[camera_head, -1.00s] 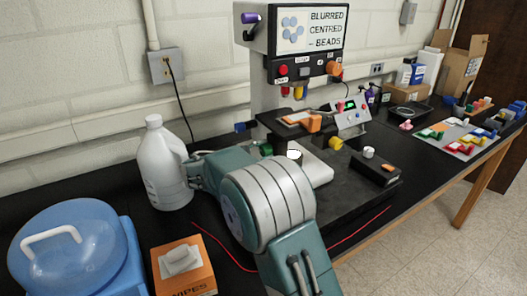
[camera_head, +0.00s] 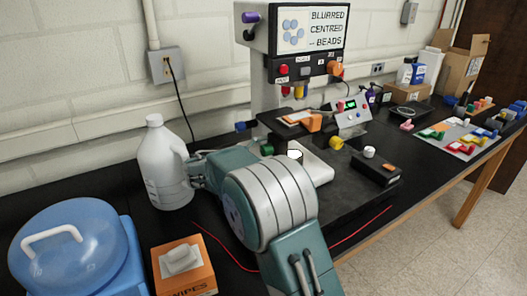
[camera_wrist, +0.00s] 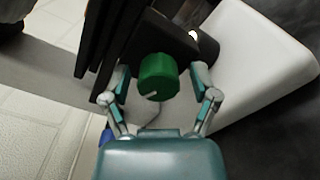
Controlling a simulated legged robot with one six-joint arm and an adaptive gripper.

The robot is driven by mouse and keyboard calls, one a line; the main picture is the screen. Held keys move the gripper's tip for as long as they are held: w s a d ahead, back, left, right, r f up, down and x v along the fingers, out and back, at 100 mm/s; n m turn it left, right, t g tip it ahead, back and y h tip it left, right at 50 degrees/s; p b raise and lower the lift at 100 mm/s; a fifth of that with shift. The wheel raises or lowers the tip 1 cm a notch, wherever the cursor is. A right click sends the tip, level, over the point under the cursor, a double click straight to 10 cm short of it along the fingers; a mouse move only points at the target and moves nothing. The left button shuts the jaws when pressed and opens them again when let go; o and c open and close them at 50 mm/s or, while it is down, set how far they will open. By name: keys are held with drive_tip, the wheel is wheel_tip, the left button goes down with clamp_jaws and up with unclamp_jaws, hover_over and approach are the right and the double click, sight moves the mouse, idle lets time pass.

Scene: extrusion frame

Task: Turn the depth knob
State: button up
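A green knob (camera_wrist: 158,76) with a pale pointer line sits on the dark part of the machine in the wrist view. In the head view the same green knob (camera_head: 266,149) shows just above my arm. My gripper (camera_wrist: 160,80) is open, with one finger on each side of the knob. Gaps show between the fingers and the knob, so it does not look gripped. No label saying depth is legible by it. My fingers are hidden behind my arm in the head view.
The machine carries a yellow knob (camera_head: 336,143), a white knob (camera_head: 369,152) and an orange knob (camera_head: 334,67). A white jug (camera_head: 164,170) stands close to my arm at left. A wipes box (camera_head: 185,275) and a blue-lidded container (camera_head: 75,240) are nearer.

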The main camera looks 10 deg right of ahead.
drive_tip(key=v, duration=1.2)
